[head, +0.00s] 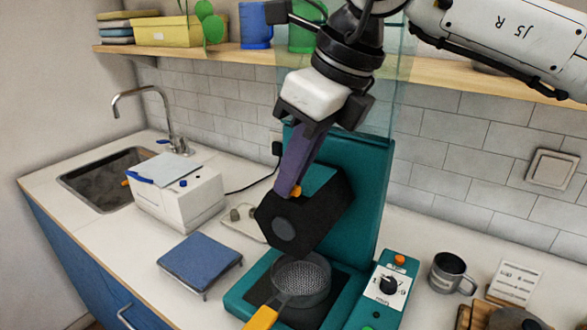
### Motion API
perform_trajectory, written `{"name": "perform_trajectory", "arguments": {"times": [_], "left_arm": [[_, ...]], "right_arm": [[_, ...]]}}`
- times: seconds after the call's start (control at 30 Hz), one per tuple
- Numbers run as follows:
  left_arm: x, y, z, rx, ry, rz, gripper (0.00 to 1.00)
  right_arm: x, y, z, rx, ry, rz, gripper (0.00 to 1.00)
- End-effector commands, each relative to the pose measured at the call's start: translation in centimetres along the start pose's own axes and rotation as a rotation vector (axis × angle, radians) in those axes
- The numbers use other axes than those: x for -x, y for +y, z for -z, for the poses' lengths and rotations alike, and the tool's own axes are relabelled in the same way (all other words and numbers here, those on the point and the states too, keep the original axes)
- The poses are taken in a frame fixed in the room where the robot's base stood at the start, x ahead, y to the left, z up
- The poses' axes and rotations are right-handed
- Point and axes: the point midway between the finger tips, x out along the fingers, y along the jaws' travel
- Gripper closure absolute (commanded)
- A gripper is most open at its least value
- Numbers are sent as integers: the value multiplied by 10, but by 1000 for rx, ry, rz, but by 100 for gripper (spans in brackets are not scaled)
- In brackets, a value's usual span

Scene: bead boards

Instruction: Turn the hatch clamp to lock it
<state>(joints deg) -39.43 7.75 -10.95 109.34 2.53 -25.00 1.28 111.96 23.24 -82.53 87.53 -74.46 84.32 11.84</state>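A teal machine (362,168) with an upright back stands on the counter. A dark angular head (318,213) with a round grey disc juts from its front, tilted. Small orange parts show at the head's upper edge, close to my fingertips; I cannot tell for certain which part is the hatch clamp. My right gripper (294,188) reaches down from above, its purple fingers at the head's upper left. The fingers are seen side-on and overlap, so their gap is hidden. I cannot tell whether they touch the orange part. My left gripper is out of view.
A mesh basket (300,278) with an orange handle (261,318) sits below the head. A dial panel (385,290) and metal mug (451,273) stand right. A blue stand (200,262) and white box (180,200) stand left. A shelf (225,54) runs behind my arm.

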Motion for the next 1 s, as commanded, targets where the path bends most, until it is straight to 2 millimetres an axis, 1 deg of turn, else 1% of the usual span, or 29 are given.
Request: {"name": "perform_trajectory", "arguments": {"times": [0.03, 0.07, 0.33, 0.57, 0.77, 1.0], "left_arm": [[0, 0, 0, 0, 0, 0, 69], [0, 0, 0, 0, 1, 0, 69], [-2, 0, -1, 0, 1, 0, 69], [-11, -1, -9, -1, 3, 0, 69], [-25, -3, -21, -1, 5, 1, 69], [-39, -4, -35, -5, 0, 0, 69]], "right_arm": [[0, 0, 0, 0, 0, 0, 98], [0, 0, 0, 0, 0, 0, 100], [0, 0, 0, -10, 0, 4, 100], [-3, 2, 1, -85, -1, 38, 100], [-4, 3, 1, -223, -2, 96, 100], [-4, 5, 0, -432, -2, 184, 100]]}}
